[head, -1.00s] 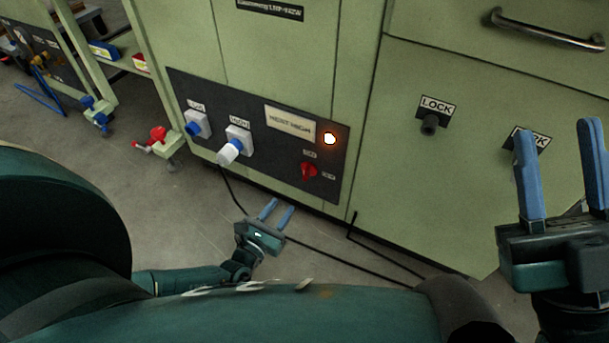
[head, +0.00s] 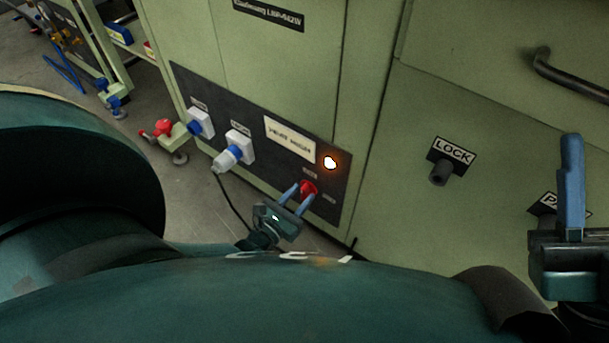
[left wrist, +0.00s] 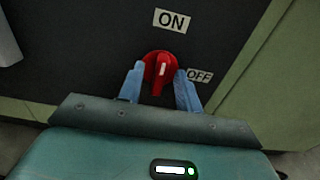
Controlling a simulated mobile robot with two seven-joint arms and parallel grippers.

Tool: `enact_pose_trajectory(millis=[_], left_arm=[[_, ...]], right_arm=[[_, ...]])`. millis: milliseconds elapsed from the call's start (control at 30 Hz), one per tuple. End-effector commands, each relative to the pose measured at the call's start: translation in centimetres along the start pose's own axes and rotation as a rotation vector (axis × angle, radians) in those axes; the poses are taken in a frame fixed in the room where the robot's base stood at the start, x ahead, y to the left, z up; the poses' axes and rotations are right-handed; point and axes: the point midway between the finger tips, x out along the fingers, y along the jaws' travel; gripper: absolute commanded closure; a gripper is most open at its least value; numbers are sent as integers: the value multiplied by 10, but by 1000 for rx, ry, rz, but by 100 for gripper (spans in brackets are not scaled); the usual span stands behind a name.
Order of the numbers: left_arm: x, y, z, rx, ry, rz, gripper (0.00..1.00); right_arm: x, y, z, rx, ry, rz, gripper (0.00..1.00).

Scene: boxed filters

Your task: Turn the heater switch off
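The heater switch is a red rotary knob (head: 308,188) on the dark panel (head: 262,171), low on the green cabinet. In the left wrist view the knob (left wrist: 161,69) has a white mark pointing up toward the ON label (left wrist: 172,22); the OFF label (left wrist: 199,75) is to its right. The lamp (head: 330,162) above the knob glows. My left gripper (head: 297,197) is at the knob, its blue fingers on either side of it; it also shows in the left wrist view (left wrist: 158,84). Small gaps seem to remain, so contact is unclear. My right gripper (head: 590,195) is partly out of frame, away from the panel.
Two sockets with blue parts (head: 200,123) sit on the panel's left; a white-and-blue plug (head: 230,156) is in the nearer one. A black knob under a LOCK label (head: 442,172) and a drawer handle (head: 570,77) are on the right. A black cable runs along the floor.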

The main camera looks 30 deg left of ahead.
Motion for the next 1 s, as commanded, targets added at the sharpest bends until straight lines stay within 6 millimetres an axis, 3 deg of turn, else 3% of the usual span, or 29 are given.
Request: enact_pose_trajectory(millis=[200,600,1000], left_arm=[[0,0,0,0,0,0,67],[0,0,0,0,0,0,100],[1,0,0,29,-1,0,100]], right_arm=[[0,0,0,2,-2,0,64],[0,-1,0,3,-3,0,64],[-1,-1,1,3,-3,0,64]])
